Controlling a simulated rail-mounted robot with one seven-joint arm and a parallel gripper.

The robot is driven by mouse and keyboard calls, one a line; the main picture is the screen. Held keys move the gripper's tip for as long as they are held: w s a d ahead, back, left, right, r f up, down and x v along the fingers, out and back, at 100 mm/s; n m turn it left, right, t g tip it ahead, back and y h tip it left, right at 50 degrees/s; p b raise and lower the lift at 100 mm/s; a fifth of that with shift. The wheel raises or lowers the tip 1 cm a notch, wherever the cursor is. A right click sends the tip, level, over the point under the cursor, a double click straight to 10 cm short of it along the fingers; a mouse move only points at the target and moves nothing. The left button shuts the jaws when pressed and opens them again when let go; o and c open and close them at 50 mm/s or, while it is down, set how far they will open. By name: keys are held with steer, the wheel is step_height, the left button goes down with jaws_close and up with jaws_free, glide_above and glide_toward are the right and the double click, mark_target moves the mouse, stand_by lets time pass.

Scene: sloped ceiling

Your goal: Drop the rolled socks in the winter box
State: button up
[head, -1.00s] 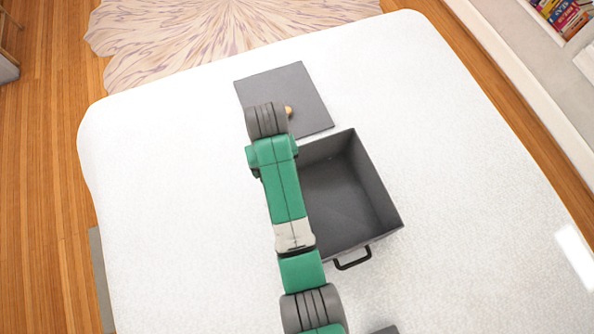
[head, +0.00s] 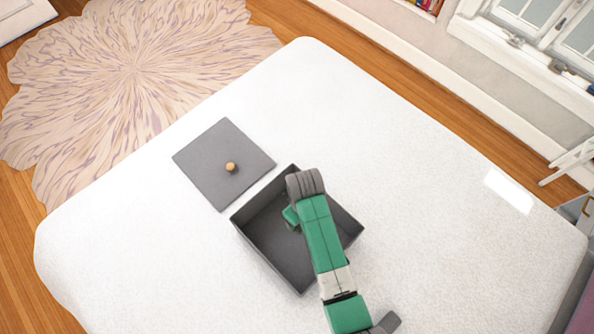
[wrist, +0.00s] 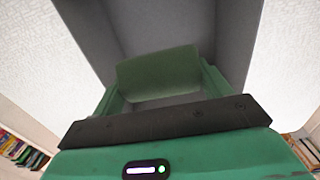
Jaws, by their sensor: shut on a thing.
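The open dark grey box (head: 272,250), with no label visible, stands on the white surface in the head view. Its walls also show in the wrist view (wrist: 232,45). My gripper (wrist: 158,88) points down over the box opening. Its green fingers are shut on a green block-shaped thing, which looks like the rolled socks (wrist: 158,70). The socks' far side is hidden. In the head view my arm covers the box's right part, and a small green part beside it shows inside the box outline; I cannot tell whether it is gripper or socks.
The grey lid (head: 205,165) with a round wooden knob (head: 230,167) lies flat behind and left of the box. The white surface (head: 420,170) is clear to the right. A patterned rug (head: 130,80) lies on the wooden floor beyond.

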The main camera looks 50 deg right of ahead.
step_height(320, 180, down, 6)
steer(key=b, duration=0.5)
steer(key=shift+r, duration=0.1)
steer(key=o, duration=1)
step_height(320, 180, up, 8)
steer(key=shift+f+p, duration=0.1)
steer(key=shift+p, duration=0.25)
